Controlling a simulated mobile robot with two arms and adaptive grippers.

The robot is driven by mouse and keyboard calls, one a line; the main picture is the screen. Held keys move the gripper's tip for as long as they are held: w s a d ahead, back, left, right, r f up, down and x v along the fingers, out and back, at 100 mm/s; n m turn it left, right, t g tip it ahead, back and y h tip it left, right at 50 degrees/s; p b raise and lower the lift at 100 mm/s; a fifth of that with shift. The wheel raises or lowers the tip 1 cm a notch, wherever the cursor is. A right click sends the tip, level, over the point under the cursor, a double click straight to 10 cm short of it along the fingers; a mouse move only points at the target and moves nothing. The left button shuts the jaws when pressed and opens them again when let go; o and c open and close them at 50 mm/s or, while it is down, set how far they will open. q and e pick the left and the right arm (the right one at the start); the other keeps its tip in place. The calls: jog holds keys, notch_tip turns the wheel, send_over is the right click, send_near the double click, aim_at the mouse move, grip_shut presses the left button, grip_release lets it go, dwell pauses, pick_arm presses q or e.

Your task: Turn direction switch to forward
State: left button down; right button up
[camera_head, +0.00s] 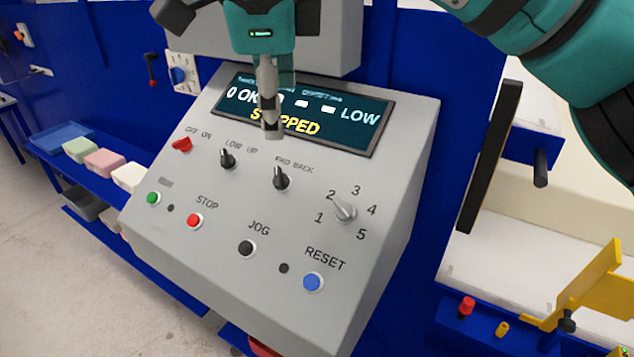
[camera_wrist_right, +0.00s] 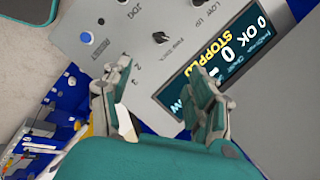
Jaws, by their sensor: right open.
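The direction switch (camera_head: 281,179) is a black knob under the FWD BACK label, at the middle of the sloped grey control panel (camera_head: 225,255). It also shows in the right wrist view as a small dark knob (camera_wrist_right: 157,38). I cannot tell clearly which way it points. My right gripper (camera_head: 272,128) is above the panel in the head view, in front of the display and above the switch in the picture, apart from it. In the right wrist view its two fingers (camera_wrist_right: 163,108) are spread with nothing between them. My left gripper is not in view.
The display (camera_head: 349,134) reads STOPPED and LOW. Beside the switch are the LOW/UP knob (camera_head: 227,158), the red OFF/ON switch (camera_head: 182,144) and the numbered selector (camera_head: 344,209). Below are the red STOP (camera_head: 195,221), black JOG (camera_head: 246,248) and blue RESET (camera_head: 313,282) buttons.

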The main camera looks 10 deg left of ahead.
jog(key=a+f, duration=0.1)
jog(key=p, duration=0.1)
send_near(277, 176)
jog(key=p+x, duration=0.1)
jog(key=x, duration=0.4)
jog(key=shift+f, duration=0.15)
jog(key=p+x, duration=0.1)
jog(key=x, duration=0.2)
jog(key=shift+w+f, duration=0.2)
jog(key=shift+f, duration=0.1)
jog(key=shift+a+f, duration=0.1)
jog(key=c, duration=1.2)
jog(key=shift+o, duration=0.2)
jog(key=shift+n+b, duration=0.35)
jog(key=shift+n, duration=0.15)
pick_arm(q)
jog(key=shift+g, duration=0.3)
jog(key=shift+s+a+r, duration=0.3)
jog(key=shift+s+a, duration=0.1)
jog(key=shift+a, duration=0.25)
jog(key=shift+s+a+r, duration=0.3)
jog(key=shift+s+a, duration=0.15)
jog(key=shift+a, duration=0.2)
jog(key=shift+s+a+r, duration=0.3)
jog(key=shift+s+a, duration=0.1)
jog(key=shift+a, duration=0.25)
pick_arm(e)
jog(key=shift+n, duration=0.6)
